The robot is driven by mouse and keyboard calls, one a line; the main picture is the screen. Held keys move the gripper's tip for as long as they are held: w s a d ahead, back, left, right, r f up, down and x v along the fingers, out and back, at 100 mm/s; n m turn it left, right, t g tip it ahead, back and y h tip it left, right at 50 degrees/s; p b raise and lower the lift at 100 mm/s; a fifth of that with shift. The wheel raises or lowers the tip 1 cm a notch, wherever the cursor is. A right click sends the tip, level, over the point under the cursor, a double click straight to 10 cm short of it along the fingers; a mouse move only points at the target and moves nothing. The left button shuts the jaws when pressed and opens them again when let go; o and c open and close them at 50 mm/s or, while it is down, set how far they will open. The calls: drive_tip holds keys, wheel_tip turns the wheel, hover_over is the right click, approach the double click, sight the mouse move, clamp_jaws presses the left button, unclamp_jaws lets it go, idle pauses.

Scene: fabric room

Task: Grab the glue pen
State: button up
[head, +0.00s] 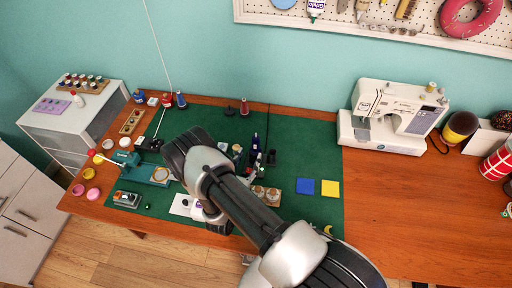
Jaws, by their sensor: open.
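My gripper (181,148) is over the left half of the green mat (312,155), at the end of my arm, which reaches in from the lower right. It is seen from behind and above; its jaws are open and nothing shows in them. I cannot tell for sure which thing is the glue pen. A slim dark blue upright item (254,146) stands on the mat right of my gripper. My arm hides part of the mat.
A sewing machine (398,115) stands on the wooden table (420,200) at right. Blue (305,186) and yellow (330,188) squares lie on the mat. A teal tool (146,171) and several small jars crowd the left. The mat's right part is mostly clear.

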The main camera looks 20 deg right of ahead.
sight(255, 146)
drive_tip(key=x, duration=0.4)
drive_tip(key=b+x, duration=0.1)
drive_tip(key=x, duration=0.2)
drive_tip(key=shift+w+d+r, duration=0.2)
drive_tip(key=shift+w+d, duration=0.05)
drive_tip(key=shift+d, duration=0.1)
drive_tip(key=c, duration=1.1)
drive_tip(key=shift+r, duration=0.15)
